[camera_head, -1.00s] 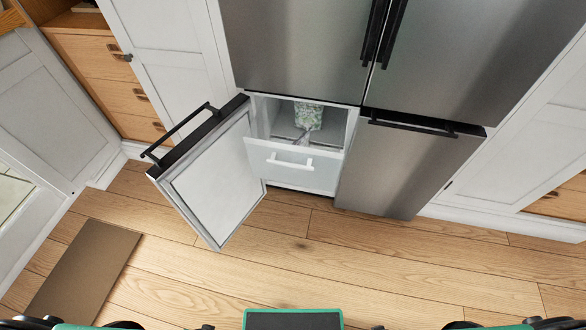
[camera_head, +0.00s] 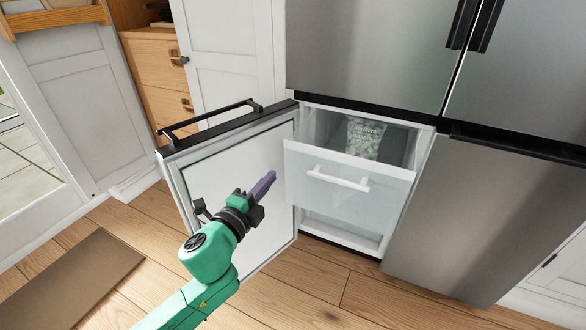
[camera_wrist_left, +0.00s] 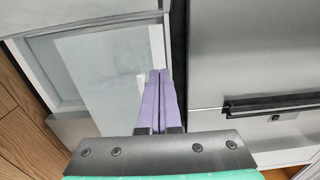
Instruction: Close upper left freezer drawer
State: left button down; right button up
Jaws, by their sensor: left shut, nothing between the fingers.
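The upper left freezer drawer (camera_head: 345,190) is pulled partly out, with a pale translucent front and a white bar handle (camera_head: 338,179). A patterned bag (camera_head: 364,138) sits inside it. The left freezer door (camera_head: 240,175) stands swung open to the left of the drawer. My left gripper (camera_head: 268,181) is in front of the open door, left of the drawer front and apart from its handle. Its purple fingers (camera_wrist_left: 158,88) are shut together and empty, and they partly cover the drawer front in the left wrist view. My right gripper is not in view.
The right freezer door (camera_head: 480,215) is closed, with a dark handle. Closed steel fridge doors (camera_head: 375,50) are above. A brown mat (camera_head: 75,285) lies on the wooden floor at left. Floor below the drawer is clear.

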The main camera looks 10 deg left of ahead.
pick_arm(q)
send_near(298, 145)
jog(key=b+x, duration=0.1)
jog(key=x, duration=0.5)
jog(key=shift+b, duration=0.3)
jog(key=shift+w+d, duration=0.1)
jog(key=shift+w, duration=0.35)
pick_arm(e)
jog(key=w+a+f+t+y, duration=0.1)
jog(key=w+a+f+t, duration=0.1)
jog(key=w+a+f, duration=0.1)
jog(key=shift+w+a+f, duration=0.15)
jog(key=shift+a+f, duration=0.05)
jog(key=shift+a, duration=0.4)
